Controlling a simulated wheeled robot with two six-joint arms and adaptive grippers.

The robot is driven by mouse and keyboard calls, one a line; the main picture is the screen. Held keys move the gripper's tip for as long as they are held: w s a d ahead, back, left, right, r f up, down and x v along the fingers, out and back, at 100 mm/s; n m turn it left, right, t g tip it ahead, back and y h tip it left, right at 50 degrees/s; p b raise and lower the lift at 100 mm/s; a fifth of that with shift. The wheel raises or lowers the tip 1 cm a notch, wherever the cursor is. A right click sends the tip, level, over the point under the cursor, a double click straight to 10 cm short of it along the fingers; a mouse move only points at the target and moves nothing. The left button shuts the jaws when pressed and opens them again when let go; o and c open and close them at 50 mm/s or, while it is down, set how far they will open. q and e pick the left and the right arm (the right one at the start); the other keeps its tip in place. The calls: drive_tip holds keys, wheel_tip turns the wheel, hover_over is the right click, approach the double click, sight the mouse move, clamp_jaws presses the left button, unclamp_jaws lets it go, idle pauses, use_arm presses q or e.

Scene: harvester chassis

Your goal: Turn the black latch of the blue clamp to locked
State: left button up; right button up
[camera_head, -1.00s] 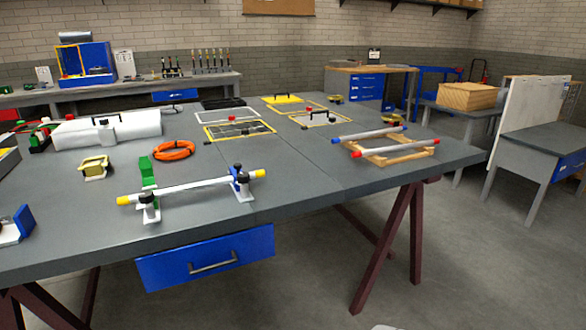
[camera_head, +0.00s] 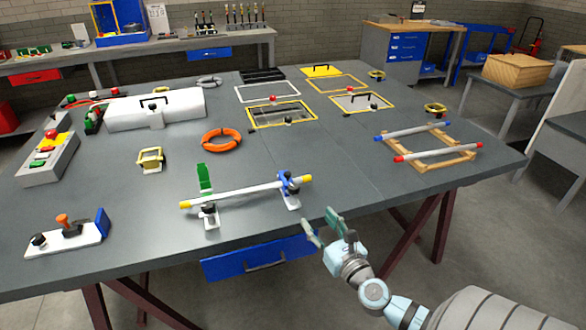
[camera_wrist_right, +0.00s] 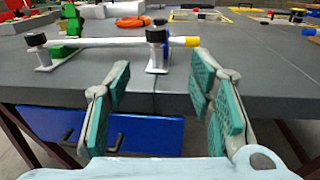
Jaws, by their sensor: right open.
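The blue clamp (camera_head: 287,188) stands near the table's front edge and holds the right end of a white rod (camera_head: 245,193) with yellow ends. Its black latch (camera_head: 292,189) shows at its top, and a black knob shows on it in the right wrist view (camera_wrist_right: 156,35). I cannot tell the latch's position. A second clamp with a green upright flap (camera_head: 204,178) and black knob (camera_head: 209,209) stands at the rod's left. My right gripper (camera_head: 318,229) is open and empty, in front of the table edge, below and right of the blue clamp. My left gripper is not in view.
A blue drawer (camera_head: 258,258) hangs under the table's front edge. An orange ring (camera_head: 221,138) lies behind the rod.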

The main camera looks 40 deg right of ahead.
sight(294, 192)
drive_tip(key=shift+n, duration=0.3)
drive_tip(key=x, duration=0.9)
drive_tip(key=r+b+x, duration=0.1)
drive_tip(key=x, duration=0.4)
drive_tip(key=shift+w+a, duration=0.25)
drive_tip(key=shift+w, duration=0.15)
drive_tip(key=shift+c, duration=0.3)
clamp_jaws()
drive_tip(key=shift+a+r+m+h+p, duration=0.1)
drive_tip(key=shift+r+m+h+p, duration=0.15)
drive_tip(key=shift+m+h+p, duration=0.75)
drive_tip(key=shift+f+m+g+h, duration=0.15)
drive_tip(key=shift+m+g+h, duration=0.5)
drive_tip(key=shift+h, duration=0.45)
drive_tip(key=shift+f+m+g+h, duration=0.15)
drive_tip(key=shift+m+g+h, duration=0.5)
drive_tip(key=shift+h, duration=0.45)
drive_tip(key=shift+o, duration=0.3)
unclamp_jaws()
